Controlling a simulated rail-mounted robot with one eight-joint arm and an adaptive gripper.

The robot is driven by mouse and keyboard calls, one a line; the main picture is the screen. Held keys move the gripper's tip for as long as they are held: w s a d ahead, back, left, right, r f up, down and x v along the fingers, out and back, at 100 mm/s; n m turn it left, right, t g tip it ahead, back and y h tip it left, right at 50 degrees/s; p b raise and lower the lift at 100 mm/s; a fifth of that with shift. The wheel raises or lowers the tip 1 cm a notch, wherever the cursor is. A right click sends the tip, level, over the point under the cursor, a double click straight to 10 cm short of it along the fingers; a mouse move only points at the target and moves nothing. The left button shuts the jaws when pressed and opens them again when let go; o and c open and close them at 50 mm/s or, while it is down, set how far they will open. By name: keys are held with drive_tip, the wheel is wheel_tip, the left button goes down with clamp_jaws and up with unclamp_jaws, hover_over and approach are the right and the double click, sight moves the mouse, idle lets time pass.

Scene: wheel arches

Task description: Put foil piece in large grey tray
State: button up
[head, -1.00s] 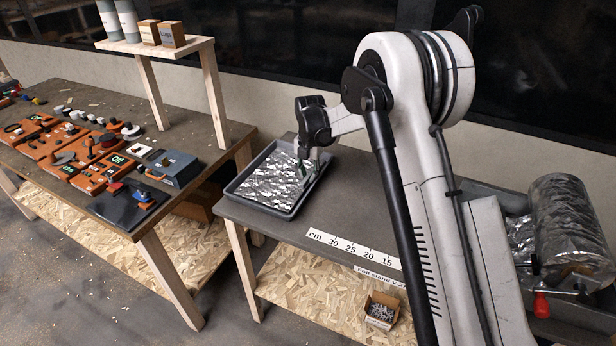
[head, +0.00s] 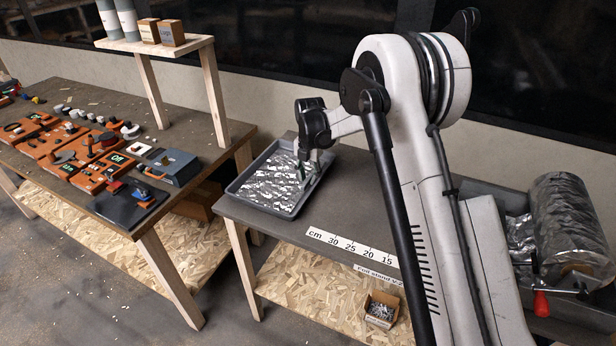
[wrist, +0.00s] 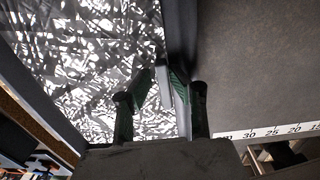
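The foil piece (head: 280,182), a crinkled silver sheet, lies inside the large grey tray (head: 262,206) and covers most of its floor. The tray sits on the far left part of the right-hand table. My gripper (head: 309,175) is over the tray's right side, fingers pointing down. In the wrist view my gripper (wrist: 160,85) has its fingers apart, near the tray's right wall and the foil's edge (wrist: 105,70). The fingers look open with no foil clearly between them; the exact contact at the tips is hard to see.
A ruler strip (head: 350,246) lies along the table's front edge. A foil roll (head: 570,225) on a stand with a red handle is at right. The left table holds orange tool trays and a blue box (head: 173,167). The table right of the tray is bare.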

wheel_tip(320, 180, up, 12)
drive_tip(key=shift+s+d+r, duration=0.15)
drive_tip(key=shift+r, duration=0.1)
drive_tip(key=s+d+r+m+t, duration=0.2)
drive_tip(key=s+d+r+m, duration=0.3)
drive_tip(key=s+r+m, duration=0.4)
drive_tip(key=s+d+r+m+t, duration=0.1)
drive_tip(key=s+d+r+m, duration=0.35)
drive_tip(key=s+r, duration=0.4)
drive_tip(key=s+d+f+m+t, duration=0.2)
drive_tip(key=s+m, duration=0.6)
drive_tip(key=s, duration=0.4)
drive_tip(key=s+d+f+m+t, duration=0.2)
drive_tip(key=s+m, duration=0.6)
drive_tip(key=s, duration=0.4)
drive_tip(key=shift+s+d+f+m, duration=0.35)
drive_tip(key=shift+d+f, duration=0.35)
drive_tip(key=shift+f, duration=0.45)
drive_tip(key=shift+f, duration=0.1)
